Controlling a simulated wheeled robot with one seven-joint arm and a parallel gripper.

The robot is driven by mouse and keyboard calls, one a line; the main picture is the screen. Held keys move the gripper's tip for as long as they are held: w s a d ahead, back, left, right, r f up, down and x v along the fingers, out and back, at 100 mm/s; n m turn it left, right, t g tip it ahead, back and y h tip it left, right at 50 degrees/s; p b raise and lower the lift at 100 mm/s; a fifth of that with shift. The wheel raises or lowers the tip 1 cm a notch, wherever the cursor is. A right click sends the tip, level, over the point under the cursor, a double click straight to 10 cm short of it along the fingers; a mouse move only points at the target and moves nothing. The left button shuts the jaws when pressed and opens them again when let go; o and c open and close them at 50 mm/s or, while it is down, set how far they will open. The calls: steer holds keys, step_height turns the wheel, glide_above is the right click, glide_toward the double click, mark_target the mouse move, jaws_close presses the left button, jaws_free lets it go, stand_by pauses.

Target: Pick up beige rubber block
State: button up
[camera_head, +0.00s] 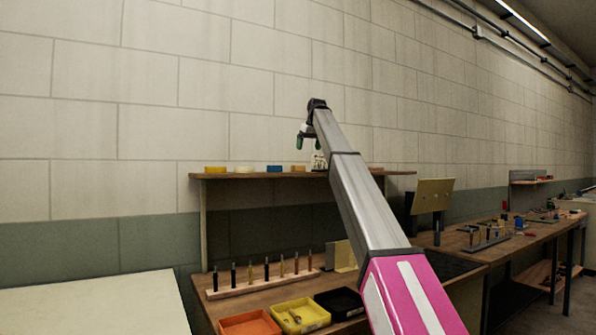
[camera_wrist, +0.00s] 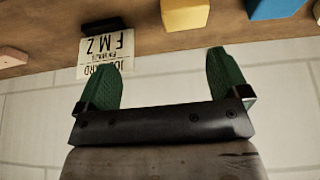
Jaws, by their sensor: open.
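Several small blocks stand in a row on the wall shelf. A pale beige block (camera_head: 246,169) sits between a yellow-orange one and a blue one. A tan block (camera_head: 298,168) stands right of the blue one. A yellowish block (camera_wrist: 185,14) and a pinkish-tan block (camera_wrist: 12,57) show in the wrist view. I cannot tell which is the beige rubber block. My gripper (camera_head: 302,140) is above the shelf near the tan block and the card. Its green fingers are apart and empty in the wrist view (camera_wrist: 168,60).
A lettered card (camera_wrist: 105,52) stands on the shelf (camera_head: 240,176), close to my fingers. A blue block (camera_head: 274,169) and a yellow-orange block (camera_head: 215,169) are also there. Below, the bench holds a tool rack (camera_head: 262,282), an orange bin (camera_head: 250,324) and a yellow bin (camera_head: 300,316).

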mark_target(298, 169)
steer(key=a+f, duration=0.1)
steer(key=f, duration=0.2)
steer(key=w+a+f, duration=0.1)
steer(key=a+f, duration=0.1)
steer(key=f, duration=0.1)
steer(key=w+a+f, duration=0.1)
steer(key=a+f, duration=0.1)
steer(key=f, duration=0.1)
steer(key=shift+f, duration=0.15)
steer(key=shift+a, duration=0.1)
steer(key=c, duration=1)
